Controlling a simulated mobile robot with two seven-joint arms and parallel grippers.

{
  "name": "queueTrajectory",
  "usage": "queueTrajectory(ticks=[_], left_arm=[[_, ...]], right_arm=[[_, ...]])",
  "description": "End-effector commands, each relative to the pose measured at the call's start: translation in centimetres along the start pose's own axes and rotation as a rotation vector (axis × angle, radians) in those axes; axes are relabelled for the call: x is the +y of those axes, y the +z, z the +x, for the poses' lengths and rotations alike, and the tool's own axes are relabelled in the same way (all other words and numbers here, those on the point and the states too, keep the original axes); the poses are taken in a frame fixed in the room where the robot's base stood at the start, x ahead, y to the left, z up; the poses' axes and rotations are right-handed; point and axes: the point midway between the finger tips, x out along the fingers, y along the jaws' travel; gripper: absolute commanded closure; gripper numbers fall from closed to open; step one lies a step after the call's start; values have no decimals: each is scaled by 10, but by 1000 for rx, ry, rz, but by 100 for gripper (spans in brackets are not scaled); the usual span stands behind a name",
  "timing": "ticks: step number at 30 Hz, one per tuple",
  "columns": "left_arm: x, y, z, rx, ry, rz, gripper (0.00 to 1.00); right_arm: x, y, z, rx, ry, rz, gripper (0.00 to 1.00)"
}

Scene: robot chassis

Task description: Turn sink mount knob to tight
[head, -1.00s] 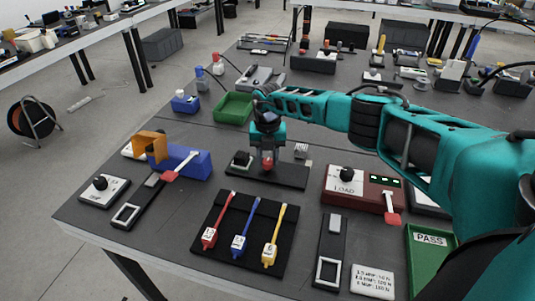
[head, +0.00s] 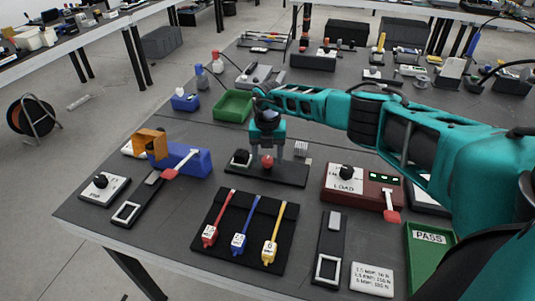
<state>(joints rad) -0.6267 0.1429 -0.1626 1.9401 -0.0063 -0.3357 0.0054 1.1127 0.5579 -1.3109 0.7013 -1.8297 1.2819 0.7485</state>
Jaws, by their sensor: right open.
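A small red knob (head: 267,162) stands on a black mount plate (head: 268,178) near the middle of the table. My right gripper (head: 266,156) points straight down over this knob. It is open, with one finger on each side of the knob; I cannot tell whether either finger touches it. A black block (head: 241,158) sits at the left of the plate and a silver finned heat sink (head: 301,149) at its right end. Any marking for tight is too small to read. My left gripper does not show.
In front lies a black mat with red, blue and yellow-handled tools (head: 240,238). A red LOAD box (head: 345,185) stands right, a blue block (head: 192,163) left, and a green tray (head: 233,105) behind. A green PASS tray (head: 428,262) is at front right.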

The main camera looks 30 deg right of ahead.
Motion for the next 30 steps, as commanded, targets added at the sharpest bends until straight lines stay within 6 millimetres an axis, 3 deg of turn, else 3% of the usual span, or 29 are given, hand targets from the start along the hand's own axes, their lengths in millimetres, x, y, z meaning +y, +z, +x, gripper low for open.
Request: queueTrajectory(ticks=[7,21,30], left_arm=[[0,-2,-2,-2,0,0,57],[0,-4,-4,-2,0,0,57],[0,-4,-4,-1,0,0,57]], right_arm=[[0,0,-13,0,0,0,40],[0,0,-107,-2,2,-1,40],[0,0,-129,0,0,0,40]])
